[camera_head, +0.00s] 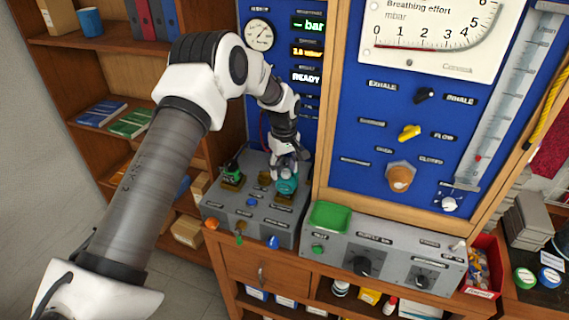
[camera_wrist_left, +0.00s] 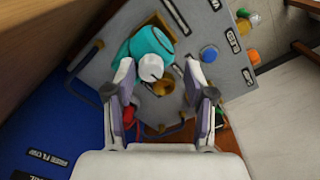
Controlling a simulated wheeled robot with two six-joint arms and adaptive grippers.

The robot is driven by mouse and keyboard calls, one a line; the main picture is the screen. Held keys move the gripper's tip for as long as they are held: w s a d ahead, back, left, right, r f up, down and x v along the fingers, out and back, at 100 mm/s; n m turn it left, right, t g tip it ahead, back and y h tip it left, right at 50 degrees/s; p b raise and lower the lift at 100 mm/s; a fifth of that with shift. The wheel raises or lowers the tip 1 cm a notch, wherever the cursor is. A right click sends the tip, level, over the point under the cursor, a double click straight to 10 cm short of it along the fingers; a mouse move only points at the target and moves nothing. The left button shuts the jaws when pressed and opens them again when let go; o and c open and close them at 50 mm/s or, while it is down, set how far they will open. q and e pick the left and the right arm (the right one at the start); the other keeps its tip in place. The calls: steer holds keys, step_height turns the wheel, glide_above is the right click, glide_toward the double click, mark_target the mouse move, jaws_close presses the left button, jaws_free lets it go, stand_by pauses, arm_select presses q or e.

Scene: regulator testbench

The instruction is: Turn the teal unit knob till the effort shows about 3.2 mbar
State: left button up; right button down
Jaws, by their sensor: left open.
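The teal unit (camera_head: 287,186) stands on the grey sloped console at the foot of the blue panel. In the left wrist view the teal unit (camera_wrist_left: 140,44) carries a pale rounded knob (camera_wrist_left: 151,67). My left gripper (camera_head: 284,165) is right above the teal unit, pointing down. In the left wrist view its open fingers (camera_wrist_left: 160,82) stand either side of the pale knob's near side, with gaps visible; contact cannot be told. The breathing effort gauge (camera_head: 425,60) has a mbar scale; I cannot read its pointer surely. My right gripper is out of view.
A green-topped unit (camera_head: 232,174) stands left of the teal one. Small display panels (camera_head: 308,52) and a round dial (camera_head: 259,34) are above. A second console (camera_head: 325,258) with black knobs is to the right. Wooden shelves (camera_head: 95,167) stand at left.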

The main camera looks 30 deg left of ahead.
arm_select(q)
steer(key=shift+w+f, duration=0.85)
steer(key=shift+w, duration=0.1)
steer(key=shift+s+r, duration=0.5)
steer(key=shift+s, duration=0.2)
jaws_close()
steer(key=shift+w+d+f, duration=0.1)
steer(key=shift+w+f, duration=0.1)
steer(key=shift+w, duration=0.1)
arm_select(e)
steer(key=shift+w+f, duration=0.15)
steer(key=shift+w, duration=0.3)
